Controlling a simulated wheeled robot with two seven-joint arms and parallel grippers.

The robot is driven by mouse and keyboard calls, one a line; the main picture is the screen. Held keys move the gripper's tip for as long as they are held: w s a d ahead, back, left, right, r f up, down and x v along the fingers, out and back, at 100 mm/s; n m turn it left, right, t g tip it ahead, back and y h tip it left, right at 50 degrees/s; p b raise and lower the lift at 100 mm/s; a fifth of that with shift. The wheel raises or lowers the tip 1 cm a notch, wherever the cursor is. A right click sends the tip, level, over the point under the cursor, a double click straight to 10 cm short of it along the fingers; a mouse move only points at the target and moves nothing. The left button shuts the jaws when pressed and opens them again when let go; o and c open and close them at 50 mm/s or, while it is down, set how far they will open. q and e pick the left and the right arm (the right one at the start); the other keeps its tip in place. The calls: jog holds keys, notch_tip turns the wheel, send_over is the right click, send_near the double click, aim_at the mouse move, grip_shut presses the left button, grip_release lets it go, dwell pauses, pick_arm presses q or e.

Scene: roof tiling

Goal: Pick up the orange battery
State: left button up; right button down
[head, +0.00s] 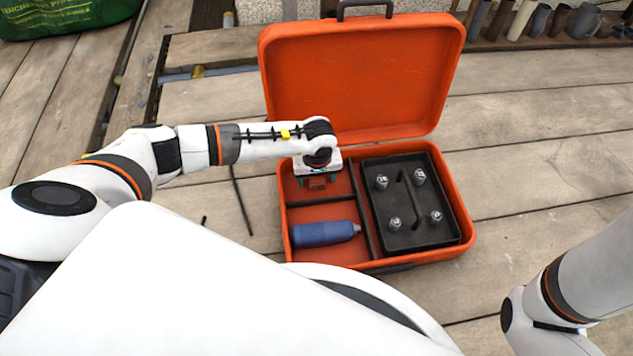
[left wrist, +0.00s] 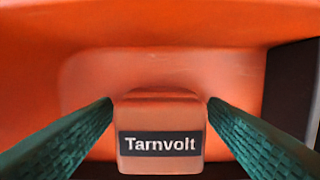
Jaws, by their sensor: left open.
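The orange battery (left wrist: 160,104) with a dark "Tarnvolt" label stands in the left wrist view, between the two green fingers of my left gripper (left wrist: 160,112). The fingers are open, one on each side of it; I cannot tell whether they touch it. In the head view the battery (head: 316,183) shows in part beneath my left gripper (head: 318,176), in the upper left compartment of the orange case (head: 463,215). The wrist hides much of it. My right gripper is out of view; only part of the right arm shows at lower right.
The case's lid (head: 360,75) stands open behind. A blue bottle (head: 325,233) lies in the lower left compartment. A black tray (head: 427,228) with several metal knobs and a handle fills the right side. Case walls and dividers surround the left gripper.

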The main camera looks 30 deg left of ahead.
pick_arm(q)
jog(key=shift+r, duration=0.1)
jog(key=c, duration=1.2)
